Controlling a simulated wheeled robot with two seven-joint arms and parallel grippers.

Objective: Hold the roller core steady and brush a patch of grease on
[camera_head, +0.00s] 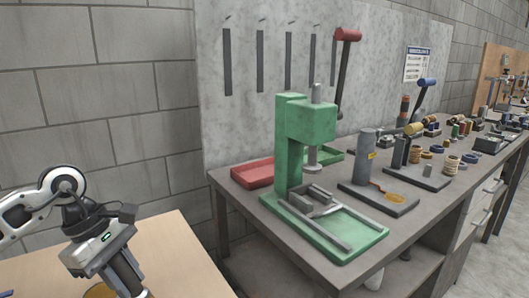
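My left gripper (128,275) points down over the light wooden table at the lower left, its lower end at the bottom edge of the picture. I cannot tell whether its fingers are open or shut, or whether they hold anything. A yellow-brown round thing (99,291) shows partly beside it at the bottom edge; I cannot tell what it is. A small dark purple thing (7,293) is cut off at the lower left corner. My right gripper is not in view. I cannot make out a roller core, a brush or a grease patch.
The wooden table (165,245) has bare room right of my gripper. A separate grey workbench (245,200) holds a green press (292,150), a red tray (253,172), a dark stand (366,155) and several small spools and parts. A grey block wall (110,110) stands behind.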

